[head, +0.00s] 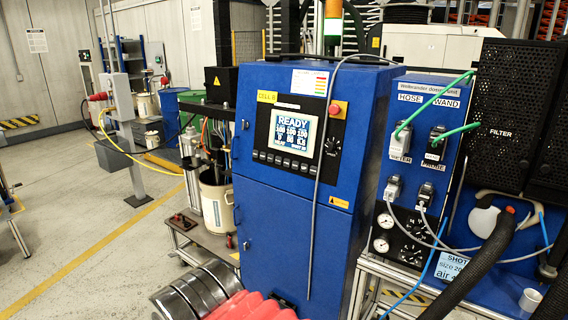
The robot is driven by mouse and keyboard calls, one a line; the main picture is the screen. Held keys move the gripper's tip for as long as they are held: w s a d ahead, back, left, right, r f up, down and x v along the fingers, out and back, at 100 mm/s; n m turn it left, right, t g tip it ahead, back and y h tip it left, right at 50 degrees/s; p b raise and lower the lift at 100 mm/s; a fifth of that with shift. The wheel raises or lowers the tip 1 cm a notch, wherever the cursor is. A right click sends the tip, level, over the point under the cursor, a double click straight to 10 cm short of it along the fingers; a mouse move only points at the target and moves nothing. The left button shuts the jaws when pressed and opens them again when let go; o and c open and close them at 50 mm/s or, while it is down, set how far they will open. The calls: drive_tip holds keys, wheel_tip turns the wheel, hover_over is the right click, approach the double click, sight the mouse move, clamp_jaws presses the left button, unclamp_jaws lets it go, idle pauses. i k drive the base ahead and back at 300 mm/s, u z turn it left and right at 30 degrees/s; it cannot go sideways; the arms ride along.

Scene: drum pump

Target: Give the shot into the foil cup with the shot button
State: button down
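A small pale cup (530,299) stands at the bottom right on the bench beside the blue cabinet; I cannot tell whether it is the foil cup. A row of small dark buttons (285,160) runs under the lit display (295,132), which reads READY, on the tall blue cabinet (290,225). I cannot read which one is the shot button. A card (452,267) headed SHOT, with a size and an air figure, is fixed on the right, low down. My gripper is not in view.
A red button (334,109) sits beside the display. A grey cable hangs down the cabinet front. Hose and wand connectors (402,136) with green and grey cables fill the right panel. Floor at left is open.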

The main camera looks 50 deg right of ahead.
sight(296, 164)
drive_tip(key=z, duration=0.2)
drive_tip(key=i, duration=0.75)
drive_tip(key=z, duration=0.6)
drive_tip(key=i, duration=0.6)
drive_tip(key=z, duration=0.3)
